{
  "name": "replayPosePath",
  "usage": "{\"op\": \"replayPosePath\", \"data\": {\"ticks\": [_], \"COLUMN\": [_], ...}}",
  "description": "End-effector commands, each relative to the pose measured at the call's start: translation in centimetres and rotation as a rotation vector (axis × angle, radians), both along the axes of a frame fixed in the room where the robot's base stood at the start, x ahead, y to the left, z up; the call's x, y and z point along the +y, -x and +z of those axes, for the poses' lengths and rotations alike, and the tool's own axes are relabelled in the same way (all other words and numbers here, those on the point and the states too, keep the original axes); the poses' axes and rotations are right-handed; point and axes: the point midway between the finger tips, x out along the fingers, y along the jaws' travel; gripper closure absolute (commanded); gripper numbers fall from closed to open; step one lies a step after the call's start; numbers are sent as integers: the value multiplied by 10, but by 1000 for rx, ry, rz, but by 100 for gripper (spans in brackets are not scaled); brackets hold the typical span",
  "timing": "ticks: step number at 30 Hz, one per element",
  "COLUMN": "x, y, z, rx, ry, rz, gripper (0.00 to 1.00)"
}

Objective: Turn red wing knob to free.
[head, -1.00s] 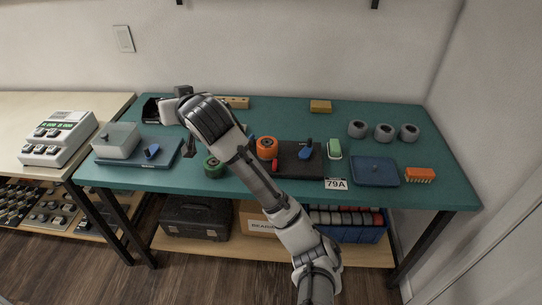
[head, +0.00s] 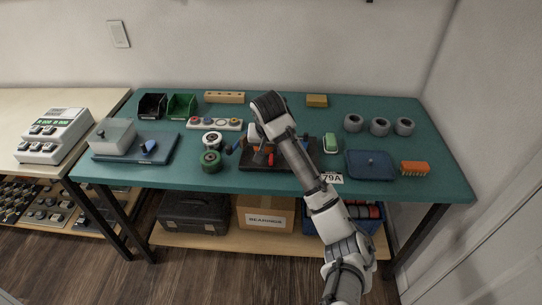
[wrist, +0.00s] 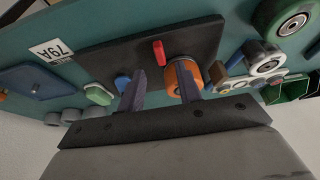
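The red wing knob (head: 271,160) is on a dark board (head: 254,166) near the front of the teal bench. In the wrist view the red knob (wrist: 158,52) lies beyond my fingertips, with its handle pointing along the board. My gripper (head: 264,153) is over the board's left part. In the wrist view my gripper (wrist: 161,82) has its fingers apart with nothing held between them. An orange roll (wrist: 174,76) is partly hidden behind the right finger. A blue knob (wrist: 122,82) shows beside the left finger. The arm hides much of the board in the head view.
A green roll (head: 210,161) and a white-centred roll (head: 212,141) stand left of the board. A 79A label (head: 333,177) is at the front edge.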

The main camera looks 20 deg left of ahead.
Motion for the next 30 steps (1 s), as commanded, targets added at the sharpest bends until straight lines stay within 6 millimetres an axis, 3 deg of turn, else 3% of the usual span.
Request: {"op": "replayPosePath", "data": {"ticks": [9, 20, 28, 30], "x": [5, 6, 6, 6], "y": [-17, -20, -20, -20], "z": [-42, -49, -49, -49], "rx": [1, -2, -2, -2], "ry": [0, -1, -1, -1], "rz": [-1, 1, 1, 1], "gripper": [65, 65, 97, 100]}}
